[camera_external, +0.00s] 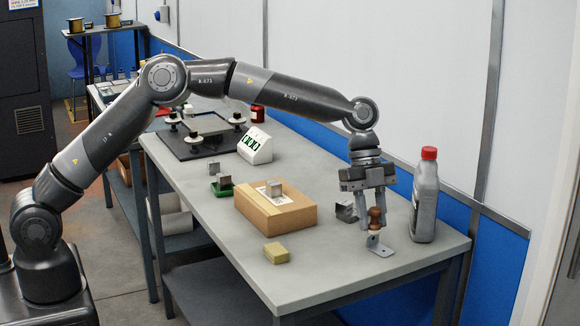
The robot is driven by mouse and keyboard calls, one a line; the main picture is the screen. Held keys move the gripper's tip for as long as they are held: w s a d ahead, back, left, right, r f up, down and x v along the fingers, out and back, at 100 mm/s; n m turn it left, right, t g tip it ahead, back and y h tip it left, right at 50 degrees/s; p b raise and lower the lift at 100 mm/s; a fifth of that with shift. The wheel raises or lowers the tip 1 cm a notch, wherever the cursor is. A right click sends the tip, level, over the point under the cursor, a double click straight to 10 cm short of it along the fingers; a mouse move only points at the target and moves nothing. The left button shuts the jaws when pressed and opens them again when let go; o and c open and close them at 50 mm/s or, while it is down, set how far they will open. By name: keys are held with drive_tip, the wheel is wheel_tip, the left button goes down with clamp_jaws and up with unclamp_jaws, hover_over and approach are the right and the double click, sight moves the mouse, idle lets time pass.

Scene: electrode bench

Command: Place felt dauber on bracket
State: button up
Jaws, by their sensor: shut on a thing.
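My gripper (375,208) points straight down near the right end of the bench. It is shut on the felt dauber (376,217), which has a brown knob-like handle and a pale lower end. The dauber is upright. The bracket (380,249), a small grey bent metal piece, lies on the bench right under the dauber. The dauber's pale end is at or just above the bracket; I cannot tell whether they touch.
A grey bottle with a red cap (426,195) stands close to the right of my gripper. A dark metal block (346,212) lies just left of it. A cardboard box (276,213) and a yellowish block (276,253) are further left. The front right bench corner (440,255) is clear.

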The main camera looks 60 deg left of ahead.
hover_over(381, 250)
drive_tip(key=a, duration=0.1)
wheel_tip(381, 250, down, 7)
drive_tip(key=shift+w+a+r, duration=0.1)
drive_tip(key=shift+f, duration=2.05)
drive_tip(key=o, duration=1)
drive_tip(key=shift+f, duration=0.1)
drive_tip(key=shift+c, duration=0.2)
